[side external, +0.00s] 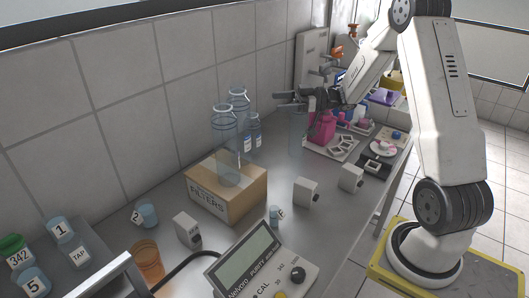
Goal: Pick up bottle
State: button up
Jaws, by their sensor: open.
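Several bottles are in view. A tall clear bottle (225,140) stands upright at the cardboard box marked FILTERS. A second clear bottle (238,101) is just behind it, partly hidden. A smaller bluish bottle (255,132) with a label is to their right. A pink bottle (322,127) stands farther right, below my arm's wrist. My gripper (281,100) is open, with its fingers pointing left toward the clear bottles and a gap between. It appears empty. A clear cylinder (297,135) shows just below it; I cannot tell whether they touch.
The FILTERS box (228,200) stands mid-bench by the tiled wall. A meter (252,265) with a screen is at the front. Small white boxes (306,192), a blue cup (147,214) and numbered containers (61,229) are around. Pink items and trays crowd the far end.

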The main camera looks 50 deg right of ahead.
aim_at(298, 125)
jog(key=s+d+r+m+t+h, duration=0.1)
jog(key=s+d+m+t+h, duration=0.15)
jog(key=d+m+h, duration=0.4)
jog(key=s+d+m+t+h, duration=0.1)
jog(key=d+m+t+h, duration=0.2)
jog(key=d+h, duration=0.5)
notch_tip(298, 125, down, 11)
jog(key=d, duration=0.1)
jog(key=shift+d, duration=0.25)
jog(key=shift+w+r+m, duration=0.1)
jog(key=shift+w+m, duration=0.05)
jog(key=shift+m, duration=0.1)
jog(key=w, duration=0.7)
jog(key=shift+w+d+r, duration=0.25)
jog(key=shift+w, duration=0.05)
jog(key=c, duration=1.3)
